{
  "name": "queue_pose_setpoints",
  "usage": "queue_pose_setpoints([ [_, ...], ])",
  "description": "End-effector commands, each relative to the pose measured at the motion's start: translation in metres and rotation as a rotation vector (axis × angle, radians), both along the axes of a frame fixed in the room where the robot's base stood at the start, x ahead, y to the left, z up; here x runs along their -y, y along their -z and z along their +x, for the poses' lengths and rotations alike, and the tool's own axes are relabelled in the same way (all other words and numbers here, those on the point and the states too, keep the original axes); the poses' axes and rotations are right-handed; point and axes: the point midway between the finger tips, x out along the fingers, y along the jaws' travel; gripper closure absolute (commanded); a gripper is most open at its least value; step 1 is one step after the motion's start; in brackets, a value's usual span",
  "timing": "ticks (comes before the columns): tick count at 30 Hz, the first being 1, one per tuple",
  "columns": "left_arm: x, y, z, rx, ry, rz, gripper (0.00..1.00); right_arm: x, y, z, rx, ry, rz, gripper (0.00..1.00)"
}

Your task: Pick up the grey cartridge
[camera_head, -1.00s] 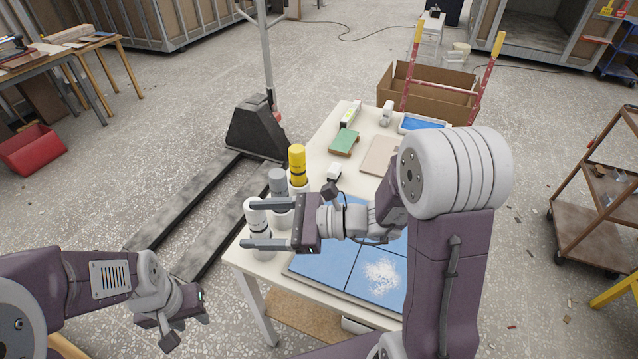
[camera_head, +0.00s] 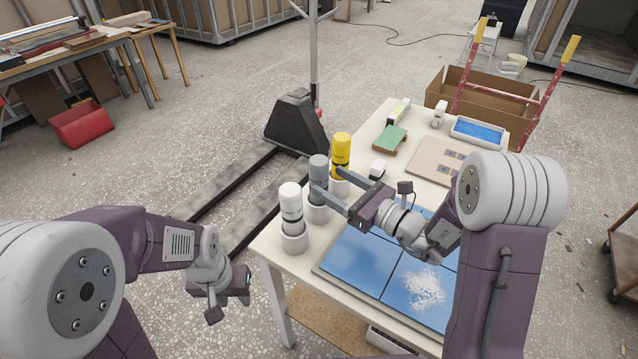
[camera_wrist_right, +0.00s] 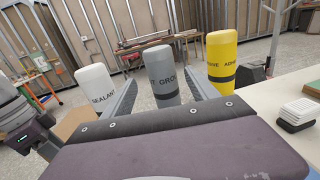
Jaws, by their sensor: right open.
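The grey cartridge (camera_head: 319,178) stands upright in a holder on the table's left edge, between the white cartridge (camera_head: 291,205) and the yellow cartridge (camera_head: 341,152). In the right wrist view the grey cartridge (camera_wrist_right: 162,76) is centred between the two fingers, with the white "SEALANT" one (camera_wrist_right: 98,88) at left and the yellow one (camera_wrist_right: 222,58) at right. My right gripper (camera_head: 325,188) is open, its fingers reaching to either side of the grey cartridge; contact cannot be told. My left gripper (camera_head: 232,297) hangs left of the table, away from the cartridges; its fingers are not clear.
Blue tiles (camera_head: 365,258) with white crumbs cover the table's front. A small white stack (camera_head: 378,168), a green block (camera_head: 390,139) and a blue tray (camera_head: 479,132) lie farther back. A dark pallet jack (camera_head: 294,122) stands beyond the table's left side.

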Motion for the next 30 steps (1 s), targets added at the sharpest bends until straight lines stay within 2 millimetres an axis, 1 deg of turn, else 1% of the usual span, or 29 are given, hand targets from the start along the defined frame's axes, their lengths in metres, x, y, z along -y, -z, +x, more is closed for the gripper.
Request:
queue_pose_setpoints([
  [5, 0.000, -0.001, 0.000, 0.000, 0.000, 0.000, 0.64, -0.007, 0.000, 0.006, -0.001, -0.002, 0.001, 0.32],
  [9, 0.000, -0.005, 0.000, 0.000, 0.000, 0.000, 0.64, -0.025, 0.002, 0.025, -0.001, -0.004, 0.001, 0.32],
  [13, 0.000, -0.006, 0.000, 0.000, 0.000, 0.000, 0.64, -0.037, 0.003, 0.037, 0.000, -0.002, 0.000, 0.32],
  [20, 0.000, -0.006, 0.000, 0.000, 0.000, 0.000, 0.64, -0.038, 0.003, 0.039, 0.000, 0.001, 0.000, 0.32],
  [23, 0.000, -0.006, 0.000, 0.000, 0.000, 0.000, 0.64, -0.038, 0.003, 0.039, 0.000, 0.001, 0.000, 0.57],
  [24, 0.000, -0.006, 0.000, 0.000, 0.000, 0.000, 0.64, -0.038, 0.003, 0.039, 0.000, 0.001, 0.000, 0.68],
  [26, 0.000, -0.006, 0.000, 0.000, 0.000, 0.000, 0.64, -0.038, 0.003, 0.039, 0.000, 0.001, 0.000, 0.85],
  [27, 0.000, -0.006, 0.000, 0.000, 0.000, 0.000, 0.64, -0.038, 0.003, 0.039, -0.001, 0.001, -0.001, 0.96],
  [28, 0.000, -0.006, 0.000, 0.000, 0.000, 0.000, 0.64, -0.038, 0.003, 0.039, -0.001, 0.001, -0.001, 1.00],
  [30, 0.000, -0.006, 0.000, 0.000, 0.000, 0.000, 0.64, -0.038, 0.002, 0.039, 0.001, 0.001, 0.001, 1.00],
])
